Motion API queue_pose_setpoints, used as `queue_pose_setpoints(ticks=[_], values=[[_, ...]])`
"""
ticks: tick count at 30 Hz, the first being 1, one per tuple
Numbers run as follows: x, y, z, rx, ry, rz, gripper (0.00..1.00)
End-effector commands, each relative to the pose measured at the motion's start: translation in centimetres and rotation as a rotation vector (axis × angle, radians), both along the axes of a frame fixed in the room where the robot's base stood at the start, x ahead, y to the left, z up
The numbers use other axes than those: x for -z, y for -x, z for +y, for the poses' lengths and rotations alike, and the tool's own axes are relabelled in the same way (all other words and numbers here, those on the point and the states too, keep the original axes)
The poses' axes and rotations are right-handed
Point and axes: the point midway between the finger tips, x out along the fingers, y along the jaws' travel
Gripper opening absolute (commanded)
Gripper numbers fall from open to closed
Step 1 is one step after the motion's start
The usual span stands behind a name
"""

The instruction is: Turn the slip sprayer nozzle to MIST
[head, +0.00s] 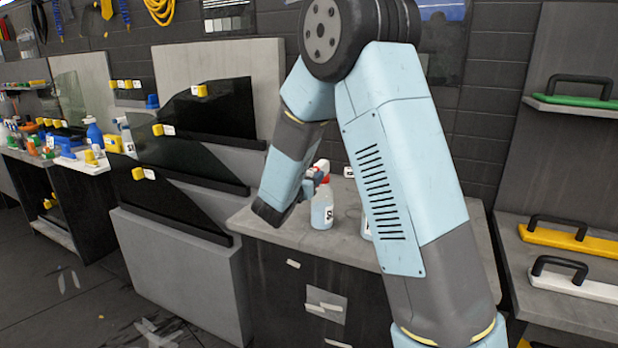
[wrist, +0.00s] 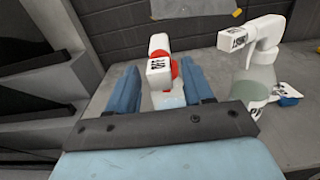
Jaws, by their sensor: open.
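The slip sprayer (head: 322,210) stands upright on the grey bench top, a clear bottle with a white head, a red collar and a label starting with "S". In the wrist view its white nozzle (wrist: 159,68) faces me, with dark lettering too small to read surely. My gripper (wrist: 160,75) is open, its two blue fingers on either side of the sprayer head, with a visible gap at each side. The lower bottle is hidden behind my gripper's palm in the wrist view. In the head view my arm covers part of the scene around it.
A second white-headed sprayer (wrist: 262,60) stands close on the right, mostly hidden by my arm in the head view. Tinted panels (head: 175,160) lean at the left; handled tools (head: 570,240) rest on shelves at the right.

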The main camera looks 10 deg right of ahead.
Motion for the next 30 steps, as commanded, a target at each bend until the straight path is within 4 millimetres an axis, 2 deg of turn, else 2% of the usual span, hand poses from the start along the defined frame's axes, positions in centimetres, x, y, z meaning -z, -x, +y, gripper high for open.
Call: queue_pose_setpoints(ticks=[2,18,30], values=[[0.00,0.01,0.01,0.000,0.000,0.000,0.50],[0.00,0.03,0.03,0.000,0.000,0.000,0.00],[0.01,0.02,0.04,0.000,-0.067,-0.049,0.00]])
